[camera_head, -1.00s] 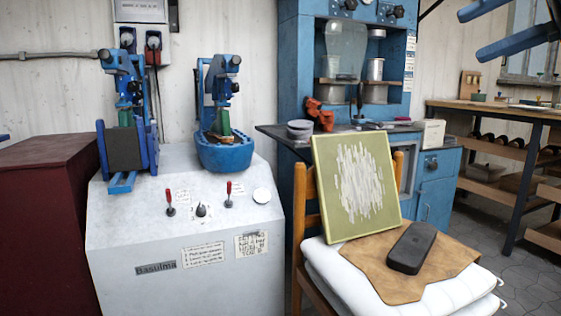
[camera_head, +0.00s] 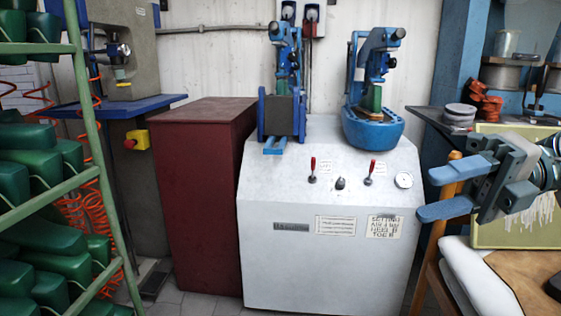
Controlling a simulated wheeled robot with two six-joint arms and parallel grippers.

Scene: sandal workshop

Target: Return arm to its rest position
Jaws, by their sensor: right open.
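My right gripper (camera_head: 430,194) reaches in from the right edge, in front of the chair and the right end of the white machine. Its two blue fingers point left and stand apart, with nothing between them. Its grey body and part of the wrist show at the right edge. My left gripper is not in view.
A white machine (camera_head: 320,255) with two blue presses stands in the middle. A dark red cabinet (camera_head: 205,190) is left of it. A green rack (camera_head: 93,160) with several green lasts fills the left edge. A chair (camera_head: 432,245) with a framed panel (camera_head: 490,234) stands right.

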